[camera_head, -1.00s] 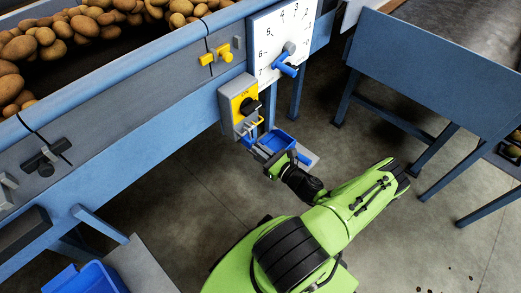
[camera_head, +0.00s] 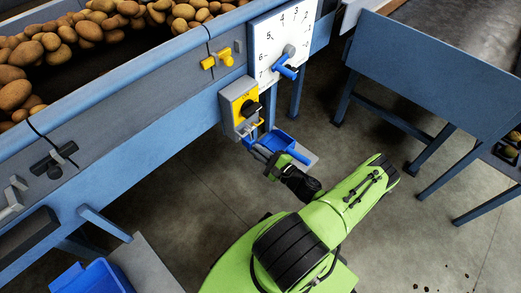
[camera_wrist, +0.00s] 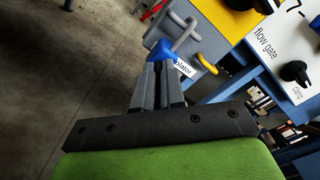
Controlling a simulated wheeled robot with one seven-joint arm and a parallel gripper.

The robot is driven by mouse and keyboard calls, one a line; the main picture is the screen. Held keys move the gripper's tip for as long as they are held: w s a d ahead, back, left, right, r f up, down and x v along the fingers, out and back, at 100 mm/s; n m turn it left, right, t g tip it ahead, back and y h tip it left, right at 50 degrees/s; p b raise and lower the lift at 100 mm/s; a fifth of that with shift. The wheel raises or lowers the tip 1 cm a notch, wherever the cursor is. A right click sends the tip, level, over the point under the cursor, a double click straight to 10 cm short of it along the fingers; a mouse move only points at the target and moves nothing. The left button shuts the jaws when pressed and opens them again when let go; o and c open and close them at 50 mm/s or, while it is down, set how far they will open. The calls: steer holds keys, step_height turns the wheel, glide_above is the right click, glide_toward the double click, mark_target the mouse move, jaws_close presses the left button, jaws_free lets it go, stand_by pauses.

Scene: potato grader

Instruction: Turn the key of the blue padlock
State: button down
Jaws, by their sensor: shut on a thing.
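The blue padlock (camera_wrist: 161,51) hangs by its grey shackle (camera_wrist: 184,32) at the edge of the yellow isolator plate in the wrist view. In the head view it is small, at the lower edge of the isolator box (camera_head: 229,107), partly hidden by my gripper. My gripper (camera_wrist: 158,66) points at the padlock's underside, its two grey fingers close together and the tips right at the blue body. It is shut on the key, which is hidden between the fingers. In the head view my gripper (camera_head: 260,152) is just below the box.
A white dial plate with a blue handle (camera_head: 284,72) is above right of the isolator. The potato-filled blue machine (camera_head: 150,120) runs along the left. Open floor lies to the right, before another blue table (camera_head: 430,75).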

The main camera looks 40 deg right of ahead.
steer(key=shift+f+n+p, duration=0.1)
steer(key=shift+n+p, duration=1)
steer(key=shift+n, duration=3)
steer(key=c, duration=1.2)
jaws_free()
steer(key=s+p, duration=0.1)
steer(key=s, duration=1.4)
steer(key=shift+s+d+p, duration=0.2)
steer(key=shift+s+p, duration=0.2)
